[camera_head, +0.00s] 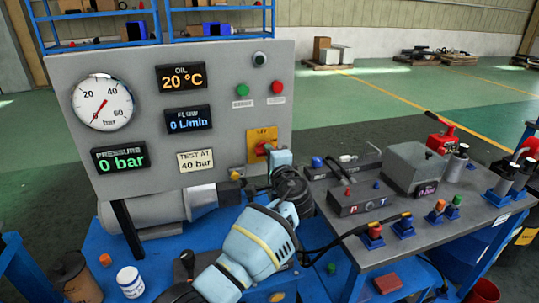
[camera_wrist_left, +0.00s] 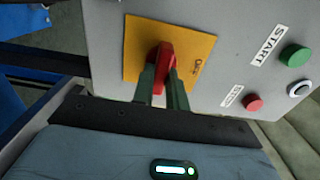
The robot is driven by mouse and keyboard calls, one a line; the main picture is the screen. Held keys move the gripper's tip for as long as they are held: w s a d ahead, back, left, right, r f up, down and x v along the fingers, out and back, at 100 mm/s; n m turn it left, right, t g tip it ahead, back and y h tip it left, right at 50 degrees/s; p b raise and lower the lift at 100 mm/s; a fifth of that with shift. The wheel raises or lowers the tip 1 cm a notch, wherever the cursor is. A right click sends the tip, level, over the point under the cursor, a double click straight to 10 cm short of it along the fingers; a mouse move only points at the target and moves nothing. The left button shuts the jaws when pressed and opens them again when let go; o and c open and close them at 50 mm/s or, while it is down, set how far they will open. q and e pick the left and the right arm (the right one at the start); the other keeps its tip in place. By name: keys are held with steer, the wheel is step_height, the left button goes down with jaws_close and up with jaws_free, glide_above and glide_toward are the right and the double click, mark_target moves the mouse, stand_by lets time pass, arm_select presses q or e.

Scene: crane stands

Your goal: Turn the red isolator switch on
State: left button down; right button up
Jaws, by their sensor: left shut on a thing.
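The red isolator switch (camera_head: 261,149) sits on a yellow plate (camera_head: 261,134) at the lower right of the grey control panel. In the left wrist view the red handle (camera_wrist_left: 165,56) stands out from its yellow plate (camera_wrist_left: 197,48). My left gripper (camera_wrist_left: 163,78) is shut on the handle, with one dark finger on each side. In the head view the left gripper (camera_head: 268,153) partly covers the switch. The small lettering on the plate is too blurred to read surely. My right gripper is not in view.
A green button (camera_head: 259,88) and a red button (camera_head: 277,87) are above the switch. A pressure gauge (camera_head: 102,102) and a display reading 0 bar (camera_head: 120,157) are at left. A workbench with fittings and a grey box (camera_head: 415,167) stands at right.

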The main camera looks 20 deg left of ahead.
arm_select(q)
steer(key=c, duration=1.4)
jaws_free()
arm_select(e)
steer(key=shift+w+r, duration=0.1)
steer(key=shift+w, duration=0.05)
arm_select(q)
steer(key=v, duration=0.8)
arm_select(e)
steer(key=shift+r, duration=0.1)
arm_select(q)
steer(key=shift+w, duration=0.1)
